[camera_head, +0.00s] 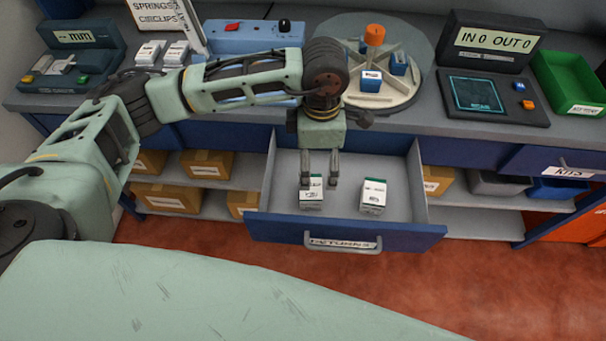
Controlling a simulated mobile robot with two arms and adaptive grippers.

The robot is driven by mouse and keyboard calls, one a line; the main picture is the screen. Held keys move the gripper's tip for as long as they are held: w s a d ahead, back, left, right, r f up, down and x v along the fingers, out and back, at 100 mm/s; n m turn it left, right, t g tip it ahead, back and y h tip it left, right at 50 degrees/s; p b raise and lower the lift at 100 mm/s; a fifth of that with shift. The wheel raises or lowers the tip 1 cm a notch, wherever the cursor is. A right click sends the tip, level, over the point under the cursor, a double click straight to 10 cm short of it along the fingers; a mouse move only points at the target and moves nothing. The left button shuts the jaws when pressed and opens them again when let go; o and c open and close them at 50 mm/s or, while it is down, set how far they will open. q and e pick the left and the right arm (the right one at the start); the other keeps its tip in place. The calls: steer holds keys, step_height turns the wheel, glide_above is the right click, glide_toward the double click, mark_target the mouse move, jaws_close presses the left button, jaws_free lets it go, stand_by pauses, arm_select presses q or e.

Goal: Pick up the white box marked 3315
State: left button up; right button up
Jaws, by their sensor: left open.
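Two small white boxes with green edges stand in the open blue drawer: a left box (312,197) and a right box (373,196). Their markings are too small to read, so I cannot tell which is 3315. My left gripper (318,184) points down into the drawer, open, with its fingers at the left box. One finger overlaps that box's left side in the picture and the other is to its right, with a gap. I cannot tell whether they touch it. My right gripper is not in view.
The drawer (425,234) has a front handle and free floor around the boxes. Shelves with cardboard boxes (168,198) flank it. On the counter above are a round divided carousel (410,45), an IN/OUT display (498,40), a green bin (568,82) and a blue switch box (250,36).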

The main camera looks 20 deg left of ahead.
mark_target(311, 186)
arm_select(q)
steer(key=f, duration=0.1)
steer(key=f+b, duration=0.2)
steer(key=shift+w+a+f, duration=0.15)
steer(key=shift+w+a, duration=0.1)
steer(key=shift+w, duration=0.05)
step_height(311, 186, down, 4)
steer(key=b, duration=0.4)
steer(key=shift+s+d, duration=0.1)
steer(key=shift+f+b, duration=0.2)
steer(key=shift+b, duration=0.1)
steer(key=shift+f, duration=0.25)
steer(key=shift+a+f+p, duration=0.2)
steer(key=shift+f+p, duration=0.2)
steer(key=shift+f, duration=0.85)
steer(key=f, duration=0.2)
steer(key=f+p, duration=0.1)
steer(key=shift+a+f, duration=0.3)
steer(key=shift+f, duration=0.5)
steer(key=shift+c, duration=0.9)
steer(key=c, duration=1.2)
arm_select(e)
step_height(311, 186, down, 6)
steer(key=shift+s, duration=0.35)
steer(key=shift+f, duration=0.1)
